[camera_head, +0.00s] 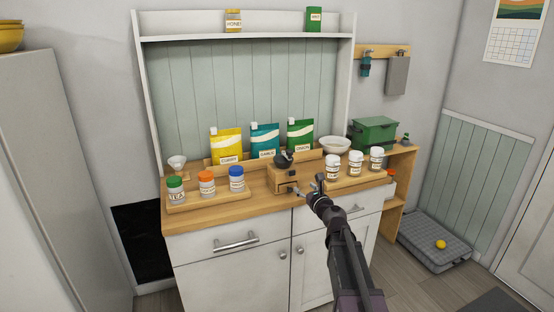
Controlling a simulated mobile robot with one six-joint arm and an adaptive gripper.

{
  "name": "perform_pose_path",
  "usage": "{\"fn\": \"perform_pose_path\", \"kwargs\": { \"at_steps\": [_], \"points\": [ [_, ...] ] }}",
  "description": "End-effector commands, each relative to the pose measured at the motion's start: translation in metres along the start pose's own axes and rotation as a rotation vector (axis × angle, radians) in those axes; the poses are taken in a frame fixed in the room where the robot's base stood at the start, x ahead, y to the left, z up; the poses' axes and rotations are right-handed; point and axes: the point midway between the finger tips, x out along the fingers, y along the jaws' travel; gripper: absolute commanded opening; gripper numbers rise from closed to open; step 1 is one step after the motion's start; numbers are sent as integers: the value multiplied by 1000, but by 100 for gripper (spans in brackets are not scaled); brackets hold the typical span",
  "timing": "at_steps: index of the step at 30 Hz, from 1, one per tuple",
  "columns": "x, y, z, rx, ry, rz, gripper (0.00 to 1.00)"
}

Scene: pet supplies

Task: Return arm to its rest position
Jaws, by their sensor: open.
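My gripper (308,187) is open and empty at the front edge of the wooden counter (262,210). My dark arm reaches up to it from the lower right. The gripper is just right of a small wooden box (285,182) with a dark top piece. I cannot tell whether a finger touches the box. My arm hides part of the cabinet front behind it.
Jars with green, orange and blue lids (206,184) stand on a wooden tray at left. White-lidded jars (355,162) stand at right. Yellow, teal and green pouches (265,141) stand behind. A white bowl (335,145) and green box (374,133) are at back right.

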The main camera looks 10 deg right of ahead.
Motion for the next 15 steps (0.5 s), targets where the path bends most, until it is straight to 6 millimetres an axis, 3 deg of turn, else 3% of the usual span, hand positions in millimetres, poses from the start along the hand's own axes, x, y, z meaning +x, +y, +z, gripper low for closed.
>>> {"fn": "perform_pose_path", "kwargs": {
  "at_steps": [8,15],
  "points": [
    [-20,52,-5,-399,76,191,74],
    [-59,107,-31,-927,162,496,74]
  ]
}}
